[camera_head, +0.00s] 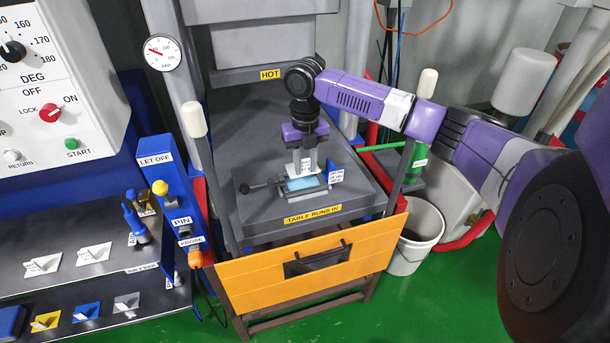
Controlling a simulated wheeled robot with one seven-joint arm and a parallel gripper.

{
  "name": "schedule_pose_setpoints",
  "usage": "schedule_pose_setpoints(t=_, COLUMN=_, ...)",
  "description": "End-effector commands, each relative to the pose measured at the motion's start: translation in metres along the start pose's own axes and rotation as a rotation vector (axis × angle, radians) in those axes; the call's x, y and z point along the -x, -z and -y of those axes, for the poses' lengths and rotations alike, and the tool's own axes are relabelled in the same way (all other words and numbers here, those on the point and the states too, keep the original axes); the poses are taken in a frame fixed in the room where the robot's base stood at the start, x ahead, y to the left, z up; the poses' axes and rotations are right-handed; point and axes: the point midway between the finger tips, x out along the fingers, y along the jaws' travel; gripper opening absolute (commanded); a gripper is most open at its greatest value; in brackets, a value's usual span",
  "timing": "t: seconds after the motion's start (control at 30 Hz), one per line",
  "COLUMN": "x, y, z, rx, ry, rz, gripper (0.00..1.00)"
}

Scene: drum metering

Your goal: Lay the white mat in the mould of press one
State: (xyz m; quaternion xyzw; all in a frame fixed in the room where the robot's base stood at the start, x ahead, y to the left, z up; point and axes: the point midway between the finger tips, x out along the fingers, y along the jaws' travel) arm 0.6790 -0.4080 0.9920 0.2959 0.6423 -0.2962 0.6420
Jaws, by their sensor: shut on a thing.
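My gripper (303,168) points down over the small grey mould (303,197) on the press table. It is shut on a white piece (291,169), which looks like the white mat, standing out at the left of the fingers with small print near it. The lower edge of the white piece is close above the mould; I cannot tell whether it touches. A light blue surface (302,183) shows inside the mould. The mould has a dark handle at its left and a small white label at its right, too small to read.
The yellow guard (310,265) stands lowered in front of the press table (259,218). The press head marked HOT (270,74) is raised above. At left, a dark shelf (75,285) holds tagged pieces. A white bucket (416,238) stands at right.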

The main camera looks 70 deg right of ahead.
Motion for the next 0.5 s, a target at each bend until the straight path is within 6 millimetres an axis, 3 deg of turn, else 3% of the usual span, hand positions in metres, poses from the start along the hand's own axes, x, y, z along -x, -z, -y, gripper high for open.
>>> schedule_pose_setpoints(t=0.23, x=-0.016, y=0.001, z=0.000, rx=-0.001, ry=-0.001, rz=-0.002, gripper=0.00)
schedule_pose_setpoints(t=0.5, x=-0.049, y=0.000, z=0.000, rx=0.000, ry=-0.001, rz=0.000, gripper=0.00)
